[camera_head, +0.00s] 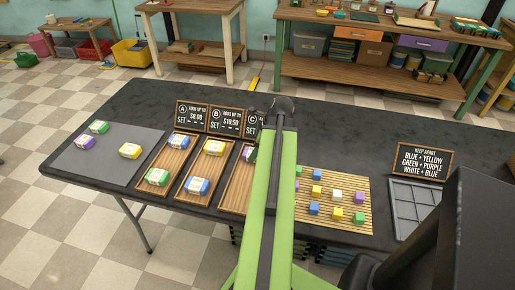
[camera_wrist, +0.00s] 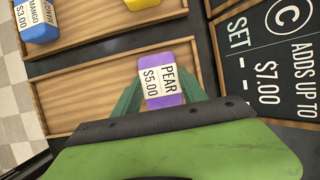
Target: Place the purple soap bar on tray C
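The purple soap bar (camera_wrist: 165,85), with a white label reading PEAR $5.00, is at the sign end of wooden tray C (camera_wrist: 80,92). The two green fingers of my gripper (camera_wrist: 166,80) press against both its sides. I cannot tell whether the bar rests on the tray floor or hangs just above it. The rest of the tray floor in view is bare. In the head view my green arm hides most of the gripper (camera_head: 272,105) and part of tray C (camera_head: 234,190); a sliver of the bar (camera_head: 249,153) shows beside the arm.
Trays A (camera_head: 157,160) and B (camera_head: 205,178) hold soap bars. A grey mat (camera_head: 90,165) at left bears green, purple and yellow bars. Sign C (camera_wrist: 275,50) stands close to the gripper. A slatted mat with small cubes (camera_head: 350,190) and a grey divided tray (camera_head: 415,205) lie right.

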